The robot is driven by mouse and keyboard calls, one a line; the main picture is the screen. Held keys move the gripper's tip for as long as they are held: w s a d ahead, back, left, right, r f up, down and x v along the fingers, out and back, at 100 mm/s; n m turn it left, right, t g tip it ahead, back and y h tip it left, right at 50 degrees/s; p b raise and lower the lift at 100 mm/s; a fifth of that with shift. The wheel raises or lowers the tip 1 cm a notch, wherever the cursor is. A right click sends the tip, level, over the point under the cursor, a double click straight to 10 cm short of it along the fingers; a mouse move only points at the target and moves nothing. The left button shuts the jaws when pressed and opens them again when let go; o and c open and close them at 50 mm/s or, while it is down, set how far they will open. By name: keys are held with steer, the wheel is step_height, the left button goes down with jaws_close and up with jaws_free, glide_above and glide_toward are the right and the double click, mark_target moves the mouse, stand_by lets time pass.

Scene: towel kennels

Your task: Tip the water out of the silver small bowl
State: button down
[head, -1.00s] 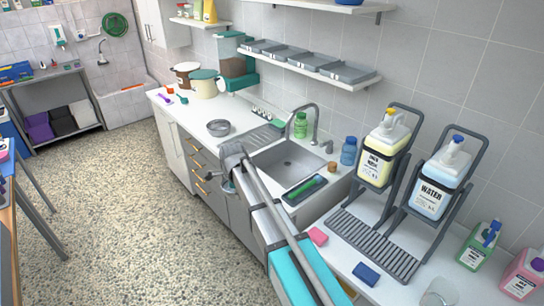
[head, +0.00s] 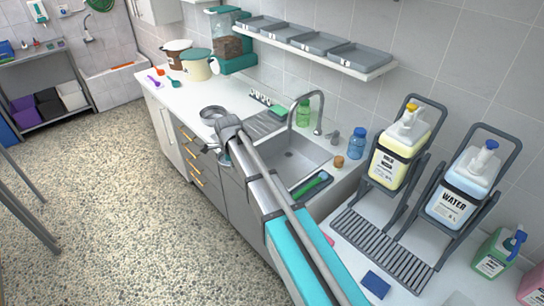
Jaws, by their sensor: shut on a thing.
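My gripper (head: 212,149) is at the far end of my arm, in front of the counter's front edge and left of the sink. It is shut on a small silvery thing (head: 224,158), which looks like the silver small bowl. My wrist and arm hide most of it, so I cannot tell its tilt or whether water is in it. Another silver bowl (head: 212,112) stands upright on the counter, beyond my wrist and apart from the gripper. The grey sink basin (head: 289,155) is to the right of my gripper.
A tap (head: 318,112) arches over the sink, with a green bottle (head: 303,112) and a blue bottle (head: 356,143) nearby. Jugs in racks (head: 400,145) stand to the right. A shelf (head: 340,65) hangs above.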

steer(key=shift+w+d, duration=0.1)
stand_by(0.3)
steer(key=shift+w+d+f+b, duration=0.25)
steer(key=shift+w+d+b, duration=0.05)
steer(key=shift+w, duration=0.05)
steer(key=w+d+f+m+b, duration=0.7)
steer(key=w+d, duration=0.4)
steer(key=d, duration=0.2)
steer(key=shift+w+d+f+b, duration=0.2)
steer(key=shift+f+b, duration=0.55)
steer(key=shift+b, duration=0.05)
steer(key=shift+d, duration=0.1)
steer(key=s+d+t+y+b, duration=0.1)
steer(key=d+y+b, duration=0.7)
steer(key=y+b, duration=0.8)
steer(key=shift+d+r+m+t+y+b, duration=0.15)
steer(key=shift+r+m+t+y+b, duration=0.3)
steer(key=shift+t, duration=0.45)
